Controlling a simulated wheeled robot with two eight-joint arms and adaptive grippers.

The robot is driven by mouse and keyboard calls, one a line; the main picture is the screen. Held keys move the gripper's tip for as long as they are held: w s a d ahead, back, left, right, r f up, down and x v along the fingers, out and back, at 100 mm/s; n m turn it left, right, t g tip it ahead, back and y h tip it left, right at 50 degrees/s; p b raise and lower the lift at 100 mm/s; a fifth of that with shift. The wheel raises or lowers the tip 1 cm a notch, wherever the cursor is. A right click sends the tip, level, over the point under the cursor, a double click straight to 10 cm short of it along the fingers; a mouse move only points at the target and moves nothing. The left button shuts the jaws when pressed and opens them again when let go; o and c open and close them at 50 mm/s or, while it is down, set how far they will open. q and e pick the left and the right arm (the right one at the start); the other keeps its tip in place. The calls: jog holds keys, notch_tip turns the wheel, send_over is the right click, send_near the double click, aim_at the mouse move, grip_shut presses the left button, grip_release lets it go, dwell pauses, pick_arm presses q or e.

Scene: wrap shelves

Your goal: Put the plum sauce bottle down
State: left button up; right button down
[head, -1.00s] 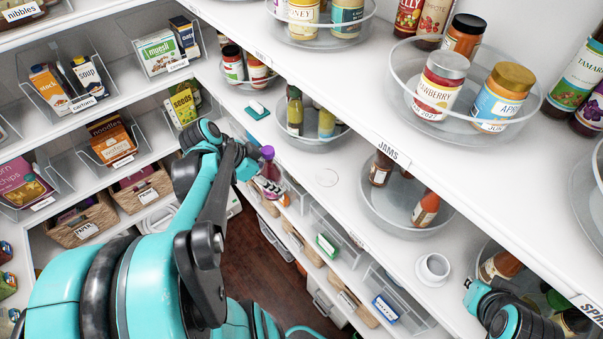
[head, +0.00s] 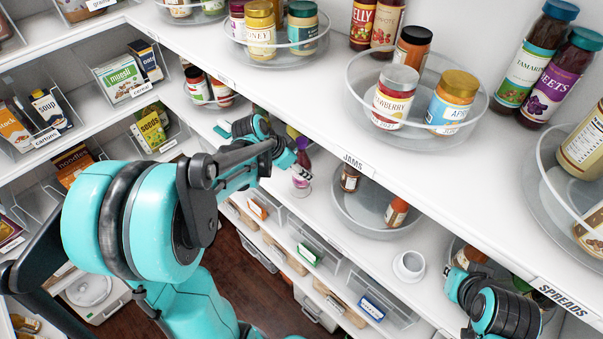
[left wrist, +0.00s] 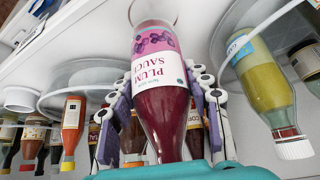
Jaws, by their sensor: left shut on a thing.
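The plum sauce bottle (left wrist: 160,85) has dark red sauce, a purple and white label and, in the head view (head: 302,172), a purple cap. My left gripper (head: 297,168) is shut around its body, with fingers on both sides in the left wrist view (left wrist: 163,110). The bottle is over the white shelf (head: 345,235), near a faint ring on it. The wrist picture is upside down, with the bottle's base towards the shelf at the top. I cannot tell whether the base touches. My right gripper (head: 458,284) is at the lower right, its fingers unclear.
A clear turntable (head: 372,215) with sauce bottles stands right of the held bottle. The jams shelf (head: 330,130) overhangs above. Another turntable with a yellow bottle (left wrist: 262,80) is on the other side.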

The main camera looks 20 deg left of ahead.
pick_arm(q)
notch_tip(320, 180, down, 3)
jog(key=shift+f, duration=0.2)
jog(key=shift+f, duration=0.15)
jog(key=o, duration=1.5)
